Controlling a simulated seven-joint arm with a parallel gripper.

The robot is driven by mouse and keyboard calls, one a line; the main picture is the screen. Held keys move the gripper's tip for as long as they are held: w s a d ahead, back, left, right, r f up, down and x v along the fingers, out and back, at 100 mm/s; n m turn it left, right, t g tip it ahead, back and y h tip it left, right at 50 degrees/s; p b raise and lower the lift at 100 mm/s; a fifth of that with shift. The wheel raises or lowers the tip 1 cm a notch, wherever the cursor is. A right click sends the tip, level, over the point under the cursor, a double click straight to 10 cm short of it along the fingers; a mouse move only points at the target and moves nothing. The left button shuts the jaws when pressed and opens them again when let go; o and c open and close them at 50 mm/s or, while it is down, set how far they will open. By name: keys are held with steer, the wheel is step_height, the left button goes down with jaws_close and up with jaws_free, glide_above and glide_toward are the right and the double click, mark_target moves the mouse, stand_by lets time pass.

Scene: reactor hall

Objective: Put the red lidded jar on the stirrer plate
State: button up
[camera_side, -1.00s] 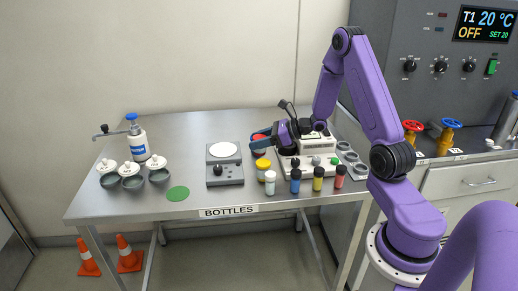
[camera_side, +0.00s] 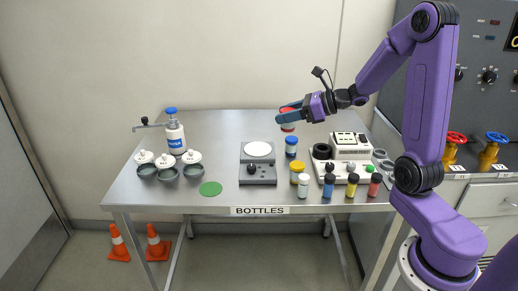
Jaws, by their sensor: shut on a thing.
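The red lidded jar (camera_side: 288,125) is in my gripper (camera_side: 289,110), held up above the back of the table. The blue fingers are shut around its upper part and hide some of the lid. The stirrer plate (camera_side: 258,149) is a white disc on a grey unit (camera_side: 258,174) with a dark knob, in front and to the left of the jar in the picture. Its disc is bare.
A blue-lidded jar (camera_side: 291,145) and a yellow-lidded jar (camera_side: 297,172) stand right of the stirrer. Several small bottles (camera_side: 328,186) line the front edge by a white instrument (camera_side: 350,145). A green disc (camera_side: 210,188), lidded pots (camera_side: 169,168) and a pump bottle (camera_side: 175,137) are left.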

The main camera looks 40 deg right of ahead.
steer(key=shift+s+a+r, duration=0.15)
steer(key=shift+a+r, duration=0.25)
steer(key=shift+a, duration=0.1)
steer(key=w+d+f, duration=0.1)
steer(key=w+f, duration=0.3)
steer(key=w, duration=0.5)
glide_above(257, 148)
steer(key=f, duration=0.5)
steer(key=shift+s+a+f, duration=0.15)
steer(key=shift+s+f, duration=0.1)
steer(key=shift+s, duration=0.05)
steer(key=shift+w+f, duration=0.2)
steer(key=shift+f, duration=1.5)
steer(key=shift+f, duration=0.1)
steer(key=o, duration=1.1)
